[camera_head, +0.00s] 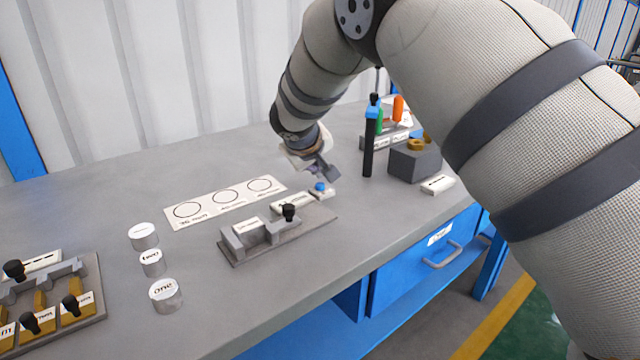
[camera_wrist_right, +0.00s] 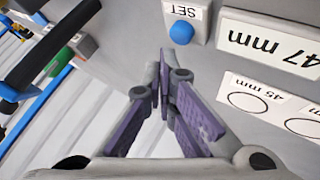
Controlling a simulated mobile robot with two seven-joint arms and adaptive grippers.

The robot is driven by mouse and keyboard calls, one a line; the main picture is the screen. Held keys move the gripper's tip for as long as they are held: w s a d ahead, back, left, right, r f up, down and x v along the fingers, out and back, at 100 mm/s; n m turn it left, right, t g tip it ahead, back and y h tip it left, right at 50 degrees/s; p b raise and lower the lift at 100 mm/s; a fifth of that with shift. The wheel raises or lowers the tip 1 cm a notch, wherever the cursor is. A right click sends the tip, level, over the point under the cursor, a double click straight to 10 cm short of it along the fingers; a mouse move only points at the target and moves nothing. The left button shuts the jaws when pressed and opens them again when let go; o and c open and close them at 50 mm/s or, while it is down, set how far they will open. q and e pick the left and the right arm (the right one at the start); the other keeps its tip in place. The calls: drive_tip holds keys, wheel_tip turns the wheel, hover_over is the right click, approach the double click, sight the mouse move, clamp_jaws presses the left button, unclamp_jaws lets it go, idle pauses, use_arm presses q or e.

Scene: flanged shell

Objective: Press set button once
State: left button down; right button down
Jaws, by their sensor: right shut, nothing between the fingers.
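The set button is a blue dome (camera_head: 320,187) on a small white block, beside a grey fixture on the workbench. In the right wrist view the blue button (camera_wrist_right: 182,32) sits near the top, under a label reading SET. My right gripper (camera_head: 329,176) is shut and empty. In the head view it appears just above and behind the button. In the wrist view its fingertips (camera_wrist_right: 166,62) point toward the button, with a gap between them in the picture. I cannot tell the exact height of the fingertips. My left gripper is not in view.
The grey fixture (camera_head: 277,240) with a black knob stands in front of the button. A white sheet with circles (camera_head: 224,203) lies left of it. A black post (camera_head: 369,148) and a grey block (camera_head: 414,163) stand to the right. Several labelled cylinders (camera_head: 143,236) are at left.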

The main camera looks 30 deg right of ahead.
drive_tip(key=shift+f, duration=0.1)
idle(0.5)
drive_tip(key=shift+f, duration=0.35)
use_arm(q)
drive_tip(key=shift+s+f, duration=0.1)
use_arm(e)
drive_tip(key=shift+f, duration=0.55)
idle(0.4)
idle(0.3)
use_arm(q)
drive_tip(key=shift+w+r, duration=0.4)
use_arm(e)
drive_tip(key=shift+r, duration=0.95)
